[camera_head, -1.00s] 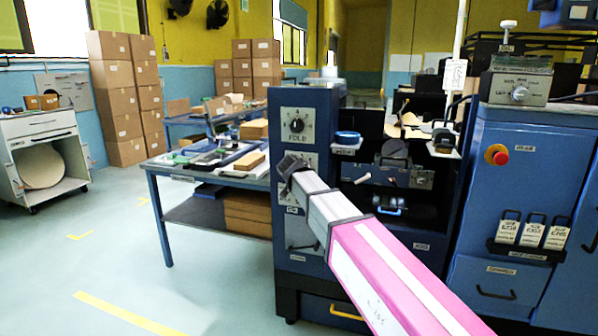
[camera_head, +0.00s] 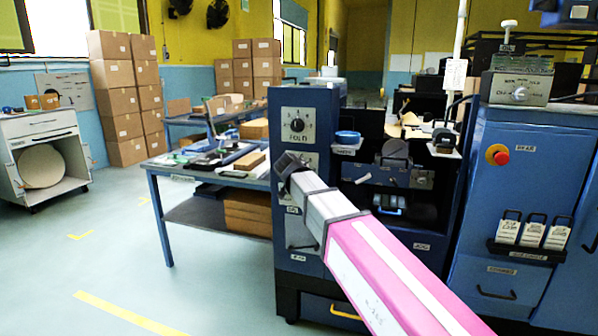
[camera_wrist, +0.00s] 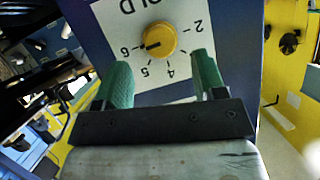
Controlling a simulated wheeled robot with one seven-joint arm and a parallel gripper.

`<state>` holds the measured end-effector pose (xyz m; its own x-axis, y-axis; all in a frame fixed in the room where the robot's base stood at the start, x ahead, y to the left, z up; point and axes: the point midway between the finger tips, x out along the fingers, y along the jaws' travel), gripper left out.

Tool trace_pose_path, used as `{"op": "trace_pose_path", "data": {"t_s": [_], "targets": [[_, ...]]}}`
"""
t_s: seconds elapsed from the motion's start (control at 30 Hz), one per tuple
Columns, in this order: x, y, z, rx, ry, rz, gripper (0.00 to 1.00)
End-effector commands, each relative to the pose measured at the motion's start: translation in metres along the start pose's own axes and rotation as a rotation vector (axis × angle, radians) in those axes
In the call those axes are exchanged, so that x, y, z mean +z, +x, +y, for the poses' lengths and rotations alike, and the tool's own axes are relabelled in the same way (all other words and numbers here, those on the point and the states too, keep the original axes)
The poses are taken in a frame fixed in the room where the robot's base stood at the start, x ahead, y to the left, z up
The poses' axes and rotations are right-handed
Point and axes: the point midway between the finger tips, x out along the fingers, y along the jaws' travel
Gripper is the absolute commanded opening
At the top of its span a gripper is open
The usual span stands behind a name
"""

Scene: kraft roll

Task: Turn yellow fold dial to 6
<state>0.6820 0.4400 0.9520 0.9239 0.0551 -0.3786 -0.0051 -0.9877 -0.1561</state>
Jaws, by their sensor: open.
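The yellow fold dial (camera_wrist: 161,38) shows in the wrist view on a white scale plate (camera_wrist: 108,20), which appears upside down. Its black pointer mark lies toward the 6. In the head view, a dial (camera_head: 297,125) above the word FOLD looks dark, on the upper front of a blue machine. My gripper (camera_wrist: 160,62) is open, with its two green fingers spread toward the dial's two sides. Nothing is between the fingers, and they seem short of the dial; I see no contact. In the head view my gripper (camera_head: 290,165) appears just below the dial.
A blue worktable (camera_head: 165,168) with papers and boxes stands left of the machine. A red button (camera_head: 497,155) is on the right cabinet.

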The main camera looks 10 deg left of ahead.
Motion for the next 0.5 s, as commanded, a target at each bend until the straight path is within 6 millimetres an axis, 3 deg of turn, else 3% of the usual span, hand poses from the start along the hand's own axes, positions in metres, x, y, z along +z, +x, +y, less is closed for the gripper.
{"op": "trace_pose_path", "data": {"t_s": [0.03, 0.2, 0.5], "targets": [[0.002, -0.014, 0.002, -0.002, 0.0, 0.001, 0.64], [0.001, -0.043, 0.002, -0.001, 0.0, 0.0, 0.64], [0.001, -0.065, 0.001, 0.0, 0.0, -0.001, 0.64]]}}
